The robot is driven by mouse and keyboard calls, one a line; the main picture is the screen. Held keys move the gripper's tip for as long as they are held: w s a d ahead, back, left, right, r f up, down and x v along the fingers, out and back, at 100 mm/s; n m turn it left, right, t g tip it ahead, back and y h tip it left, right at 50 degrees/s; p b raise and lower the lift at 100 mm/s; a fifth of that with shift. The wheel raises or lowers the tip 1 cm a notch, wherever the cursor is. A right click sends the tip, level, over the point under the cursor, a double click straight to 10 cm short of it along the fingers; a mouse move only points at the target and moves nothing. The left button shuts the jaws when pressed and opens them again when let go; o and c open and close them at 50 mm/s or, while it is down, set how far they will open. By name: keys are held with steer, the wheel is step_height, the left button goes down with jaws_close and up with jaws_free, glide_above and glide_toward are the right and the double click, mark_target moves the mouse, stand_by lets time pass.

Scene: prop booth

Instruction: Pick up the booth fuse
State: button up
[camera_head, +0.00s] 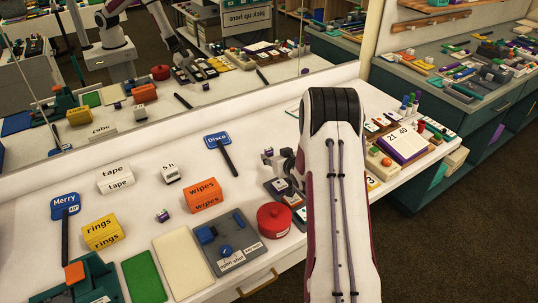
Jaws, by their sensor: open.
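I cannot single out the booth fuse for certain at this size. A small dark cube with coloured faces (163,215) lies on the white counter, left of the orange wipes box (203,196). A grey panel (236,262) with blue parts and white labels lies in front of that box. My gripper (271,162) is at the end of my white arm, low over the counter right of the wipes box. It is open; the arm partly hides it, and I see nothing held. Small dark-based items (276,187) lie just below it, partly hidden by the arm.
A red lidded pot (274,220) stands beside the panel. A yellow rings box (103,231), white tape box (115,178) and Disco sign (217,141) stand to the left. A mirror (230,85) backs the counter. The right end (402,142) is crowded.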

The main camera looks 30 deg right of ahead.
mark_target(270, 150)
steer(key=shift+w, duration=0.15)
steer(key=shift+w+d+f, duration=0.15)
steer(key=shift+w+d, duration=0.1)
steer(key=shift+w, duration=0.5)
steer(key=shift+w+d+f, duration=0.1)
steer(key=shift+w+d, duration=0.15)
steer(key=shift+w, duration=0.5)
steer(key=shift+x, duration=0.95)
steer(key=c, duration=0.9)
